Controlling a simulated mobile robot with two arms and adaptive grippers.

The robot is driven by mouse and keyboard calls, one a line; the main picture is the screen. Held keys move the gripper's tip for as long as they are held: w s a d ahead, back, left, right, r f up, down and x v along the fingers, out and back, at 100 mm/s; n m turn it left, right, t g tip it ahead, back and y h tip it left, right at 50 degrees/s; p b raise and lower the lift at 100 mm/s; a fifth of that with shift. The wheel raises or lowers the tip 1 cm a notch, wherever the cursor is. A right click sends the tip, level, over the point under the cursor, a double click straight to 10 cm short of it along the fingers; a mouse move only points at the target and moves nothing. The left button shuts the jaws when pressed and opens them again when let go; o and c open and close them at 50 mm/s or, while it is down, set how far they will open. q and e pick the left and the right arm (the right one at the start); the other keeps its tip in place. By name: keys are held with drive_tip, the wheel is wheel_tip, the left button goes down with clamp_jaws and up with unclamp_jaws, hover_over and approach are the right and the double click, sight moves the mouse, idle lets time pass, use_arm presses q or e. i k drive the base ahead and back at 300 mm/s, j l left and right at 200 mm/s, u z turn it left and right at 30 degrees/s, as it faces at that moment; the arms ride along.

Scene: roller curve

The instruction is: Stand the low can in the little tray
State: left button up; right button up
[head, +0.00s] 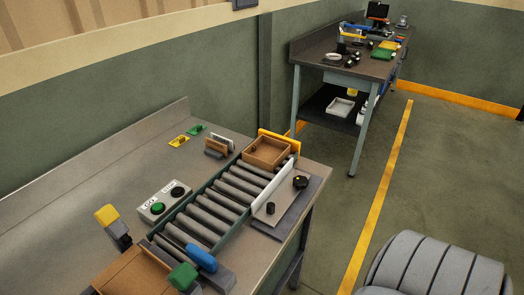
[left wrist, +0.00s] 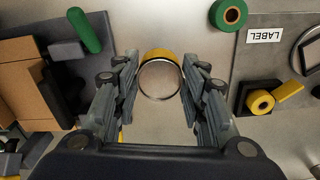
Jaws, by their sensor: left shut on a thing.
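My left gripper (left wrist: 160,75) shows in the left wrist view, its two fingers on either side of a low yellow can (left wrist: 155,53) with a round, metal-rimmed end facing the camera. It is shut on the can. The surface under the can is plain and grey, and I cannot tell the gap to it. In the head view neither gripper nor this can shows. A small wooden tray (head: 252,158) stands at the far end of the rollers, with a small dark thing in it. I cannot tell whether this is the little tray. My right gripper is out of view.
The roller track (head: 215,212) crosses the near bench, with a button box (head: 165,202) beside it. In the left wrist view, a green spool (left wrist: 228,14) and a dark holder with a yellow spool (left wrist: 260,101) lie right; a green cylinder (left wrist: 84,30) and brown box lie left.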

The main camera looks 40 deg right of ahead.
sight(267, 152)
drive_tip(key=k+l+z, duration=0.1)
drive_tip(key=k+z, duration=0.2)
drive_tip(key=k, duration=0.35)
drive_tip(key=i+l+z, duration=0.15)
drive_tip(key=z, duration=0.35)
drive_tip(key=i+l+z, duration=0.1)
drive_tip(key=z, duration=0.4)
drive_tip(key=i+z, duration=0.2)
drive_tip(key=z, duration=0.3)
drive_tip(key=i, duration=0.95)
